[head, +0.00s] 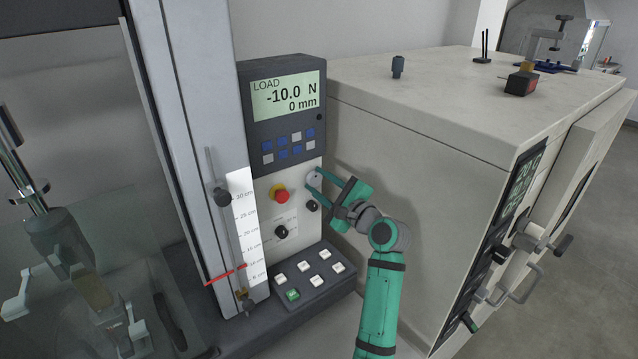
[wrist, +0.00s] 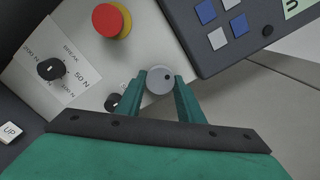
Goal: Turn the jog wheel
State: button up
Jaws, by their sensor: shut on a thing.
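The jog wheel (wrist: 159,80) is a round grey disc with a small dark dimple. It sits on the pale front panel of the testing machine, near the panel's right edge; it also shows in the head view (head: 313,180). My gripper (wrist: 160,84) is at the wheel, with one green finger on each side of its rim, shut on it. In the head view my gripper (head: 320,181) reaches the panel from the right. The display (head: 286,95) above reads LOAD -10.0 N and 0 mm.
A red stop button (head: 280,194) with a yellow collar is left of the wheel. A small black knob (head: 312,206) sits close below it, and a range knob (head: 281,232) lower left. Keys (head: 292,294) lie below. A large beige cabinet (head: 420,150) stands right of my gripper.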

jog(key=n, duration=0.5)
jog(key=shift+n, duration=0.4)
jog(key=n, duration=1.1)
jog(key=shift+s+n, duration=0.1)
jog(key=shift+n, duration=0.3)
jog(key=n, duration=0.5)
jog(key=shift+n, duration=0.3)
jog(key=o, duration=1.1)
jog(key=shift+c, duration=0.2)
